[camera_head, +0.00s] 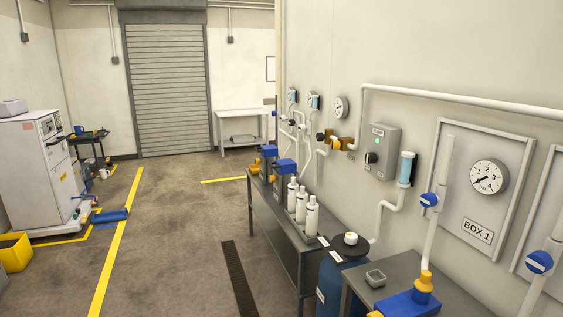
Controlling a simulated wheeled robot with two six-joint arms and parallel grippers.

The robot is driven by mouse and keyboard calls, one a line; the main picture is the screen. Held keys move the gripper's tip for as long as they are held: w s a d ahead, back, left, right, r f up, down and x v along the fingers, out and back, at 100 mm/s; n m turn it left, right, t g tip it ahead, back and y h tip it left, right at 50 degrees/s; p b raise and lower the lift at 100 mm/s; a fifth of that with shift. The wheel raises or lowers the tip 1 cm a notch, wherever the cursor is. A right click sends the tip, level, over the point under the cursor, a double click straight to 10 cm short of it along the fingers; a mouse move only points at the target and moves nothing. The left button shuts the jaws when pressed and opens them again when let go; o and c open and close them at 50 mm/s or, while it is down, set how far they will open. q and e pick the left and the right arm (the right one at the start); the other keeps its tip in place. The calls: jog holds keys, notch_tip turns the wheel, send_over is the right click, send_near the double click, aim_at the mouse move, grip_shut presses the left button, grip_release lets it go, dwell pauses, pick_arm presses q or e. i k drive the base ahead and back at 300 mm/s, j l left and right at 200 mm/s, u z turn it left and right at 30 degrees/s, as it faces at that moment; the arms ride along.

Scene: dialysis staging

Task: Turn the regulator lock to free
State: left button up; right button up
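On the right wall, a brass-coloured fitting with a dark round knob (321,137) joins the white pipe, below a small round gauge (341,107). It looks like a regulator, but no lock or lock label can be read at this size. To its right is a grey control box (384,145) with a green light and a black rotary knob (371,158). A larger bar gauge (488,177) is on the panel marked BOX 1. Neither of my grippers is in view.
A grey bench (283,229) with white bottles stands along the right wall. A blue tank (341,273) and a nearer table with blue and yellow parts (408,303) follow. The floor (180,220) in the middle is clear. A white cabinet (38,165) stands left.

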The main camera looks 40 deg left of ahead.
aim_at(335, 144)
jog(key=i+j, duration=0.1)
jog(key=j, duration=0.3)
jog(key=i+j+u, duration=0.15)
jog(key=j, duration=0.7)
jog(key=i+j+u, duration=0.15)
jog(key=j, duration=0.25)
jog(key=i+j, duration=0.15)
jog(key=j, duration=0.25)
jog(key=i+j+u, duration=0.15)
jog(key=j, duration=0.25)
